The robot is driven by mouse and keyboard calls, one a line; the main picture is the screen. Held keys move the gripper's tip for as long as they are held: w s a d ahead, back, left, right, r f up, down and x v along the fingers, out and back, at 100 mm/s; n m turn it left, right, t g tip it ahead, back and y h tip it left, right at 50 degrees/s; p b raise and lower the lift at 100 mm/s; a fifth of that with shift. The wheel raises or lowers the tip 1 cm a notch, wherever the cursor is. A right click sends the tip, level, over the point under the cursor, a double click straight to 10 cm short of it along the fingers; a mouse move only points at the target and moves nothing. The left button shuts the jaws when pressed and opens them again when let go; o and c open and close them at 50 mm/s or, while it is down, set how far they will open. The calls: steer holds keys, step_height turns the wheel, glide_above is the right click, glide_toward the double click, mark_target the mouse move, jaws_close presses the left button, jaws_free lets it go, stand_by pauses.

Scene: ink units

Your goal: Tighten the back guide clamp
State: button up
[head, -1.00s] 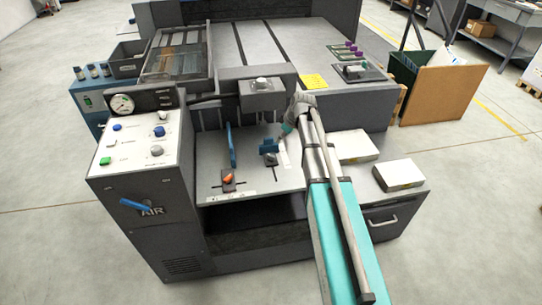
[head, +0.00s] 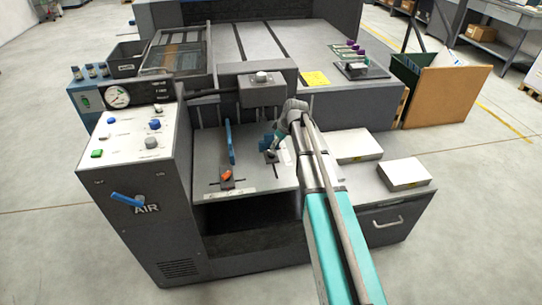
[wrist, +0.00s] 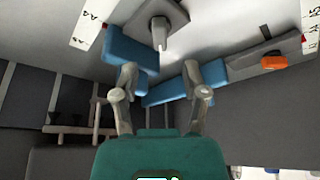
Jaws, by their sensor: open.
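A short blue guide block (head: 267,141) stands on the grey feed table at the back, with a dark clamp (head: 271,157) in front of it. In the wrist view the blue block (wrist: 130,48) sits beside a dark square clamp base with a pale grey lever (wrist: 160,36). A long blue side guide (head: 230,146) with an orange clamp lever (head: 226,176) stands to the left; the orange lever (wrist: 273,62) also shows in the wrist view. My gripper (wrist: 161,72) is open and empty, its fingers apart near the block and lever. Contact cannot be told.
A control panel (head: 128,136) with buttons and a gauge rises at the left. A housing with a knob (head: 262,86) overhangs the feed table. Two pale paper stacks (head: 404,173) lie on the right cabinet. Paper scales (wrist: 97,18) edge the slots.

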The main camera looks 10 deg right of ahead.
mark_target(272, 152)
steer(key=shift+b+x, duration=2.45)
steer(key=shift+x, duration=0.5)
